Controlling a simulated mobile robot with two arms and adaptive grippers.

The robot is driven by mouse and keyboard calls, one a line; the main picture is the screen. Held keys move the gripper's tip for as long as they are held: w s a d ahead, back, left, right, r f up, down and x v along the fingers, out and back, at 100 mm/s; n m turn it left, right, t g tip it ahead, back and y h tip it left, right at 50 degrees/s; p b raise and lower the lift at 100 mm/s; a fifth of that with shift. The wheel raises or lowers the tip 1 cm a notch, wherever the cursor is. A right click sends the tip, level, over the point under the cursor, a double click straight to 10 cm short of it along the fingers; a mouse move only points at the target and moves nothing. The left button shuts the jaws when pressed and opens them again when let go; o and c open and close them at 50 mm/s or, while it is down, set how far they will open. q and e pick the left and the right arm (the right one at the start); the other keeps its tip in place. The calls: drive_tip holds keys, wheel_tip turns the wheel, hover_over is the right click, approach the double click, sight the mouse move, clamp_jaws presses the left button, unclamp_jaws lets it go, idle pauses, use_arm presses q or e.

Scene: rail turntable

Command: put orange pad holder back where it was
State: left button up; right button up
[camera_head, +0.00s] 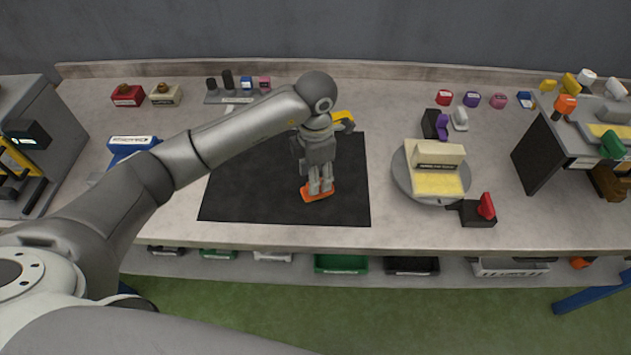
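An orange flat piece (320,192), which looks like the orange pad holder, is at the black mat (240,190). My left gripper (320,187) points down at it, with its fingertips over the orange piece. The two fingers look a little apart. The fingers hide the middle of the piece, so I cannot tell whether they grip it, or whether it rests on the mat or is just above it. My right gripper is not in view.
A yellow object (344,118) sits behind the gripper. A round turntable (402,178) bears a cream block with a yellow pad. A rack (540,155) with coloured handles, one orange (565,104), stands at the right. The mat's left part is clear.

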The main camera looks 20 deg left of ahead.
use_arm(q)
wheel_tip(320, 180, up, 9)
drive_tip(key=b, duration=0.2)
idle(0.6)
